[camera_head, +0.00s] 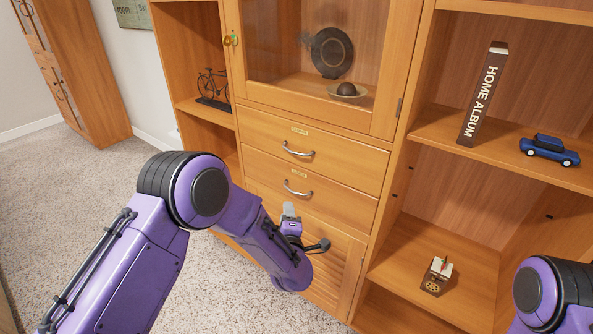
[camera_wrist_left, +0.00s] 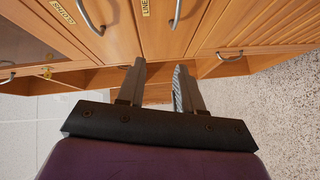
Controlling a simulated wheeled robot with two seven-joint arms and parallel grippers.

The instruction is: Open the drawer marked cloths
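In the head view two closed wooden drawers sit under a glass-fronted cabinet, too far off to read their labels. The left wrist view shows the labels: the cloths drawer (camera_wrist_left: 75,35) is nearer the glass front, so it is the upper drawer (camera_head: 330,150) in the head view. Its curved metal handle (camera_head: 298,150) also shows in the wrist view (camera_wrist_left: 90,18). My left gripper (camera_head: 305,228) is open and empty, low in front of the louvred door, below and apart from both handles. Its two fingers (camera_wrist_left: 160,67) show apart in the wrist view. My right gripper is out of view.
The lower drawer (camera_head: 345,205), its label starting "LINE", has a handle (camera_head: 298,188). Below is a louvred door (camera_head: 335,265). Open shelves at right hold an album box (camera_head: 482,95), a blue toy car (camera_head: 549,150) and a small object (camera_head: 437,275). Carpet (camera_head: 60,200) is clear at left.

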